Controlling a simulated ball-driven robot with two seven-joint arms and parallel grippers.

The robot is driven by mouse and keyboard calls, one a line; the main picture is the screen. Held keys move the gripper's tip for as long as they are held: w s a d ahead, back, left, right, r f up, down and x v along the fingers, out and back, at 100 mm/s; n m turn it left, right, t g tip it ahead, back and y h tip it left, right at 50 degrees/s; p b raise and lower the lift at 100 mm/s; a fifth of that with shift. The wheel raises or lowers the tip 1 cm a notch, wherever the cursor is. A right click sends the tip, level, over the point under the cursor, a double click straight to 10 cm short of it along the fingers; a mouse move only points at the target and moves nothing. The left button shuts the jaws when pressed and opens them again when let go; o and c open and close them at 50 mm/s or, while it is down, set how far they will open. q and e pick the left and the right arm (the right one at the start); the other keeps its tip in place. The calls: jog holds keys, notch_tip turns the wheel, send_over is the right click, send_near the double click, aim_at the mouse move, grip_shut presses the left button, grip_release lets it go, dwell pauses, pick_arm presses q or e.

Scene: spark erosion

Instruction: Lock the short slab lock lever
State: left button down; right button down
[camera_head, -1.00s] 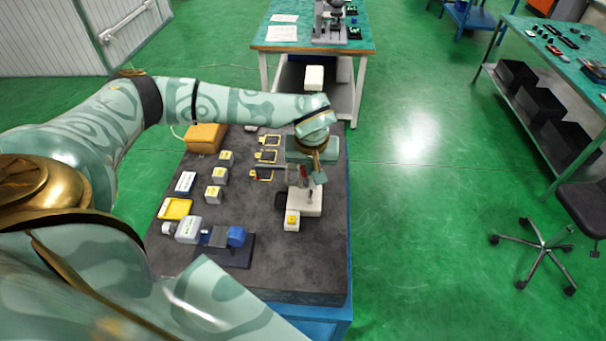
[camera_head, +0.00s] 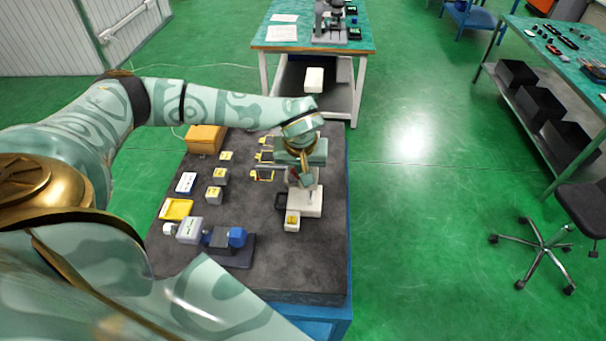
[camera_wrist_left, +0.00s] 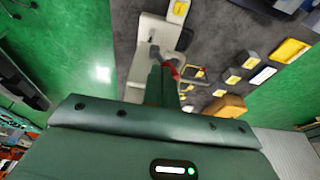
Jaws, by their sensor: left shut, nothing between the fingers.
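A pale fixture (camera_head: 306,203) stands at the right side of the dark slab-topped bench (camera_head: 270,275); it also shows in the left wrist view (camera_wrist_left: 146,32). My left gripper (camera_head: 303,180) is over this fixture, pointing down, with its fingers together and empty. In the left wrist view the fingers (camera_wrist_left: 160,70) reach to a small grey post or lever (camera_wrist_left: 154,50) on the fixture. A red part (camera_wrist_left: 174,70) shows right beside the fingers. I cannot tell whether they touch, or the lever's exact position. My right gripper is not in view.
A yellow-labelled block (camera_head: 292,220) sits at the fixture's near end. Several labelled blocks, a yellow tray (camera_head: 176,209), an orange box (camera_head: 205,139) and a blue-and-grey device (camera_head: 236,237) stand to the left. The near right part of the bench is clear.

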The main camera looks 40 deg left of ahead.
pick_arm(q)
jog(key=shift+s+a+f, duration=0.25)
jog(key=shift+a, duration=0.2)
jog(key=shift+s+a+f, duration=0.25)
jog(key=shift+a, duration=0.15)
jog(key=r+p, duration=0.1)
jog(key=p, duration=0.1)
jog(key=r+p, duration=0.4)
jog(key=shift+s+a+r, duration=0.15)
jog(key=shift+s+a, duration=0.05)
jog(key=shift+a, duration=0.15)
dwell(0.5)
jog(key=shift+s, duration=0.1)
dwell(0.4)
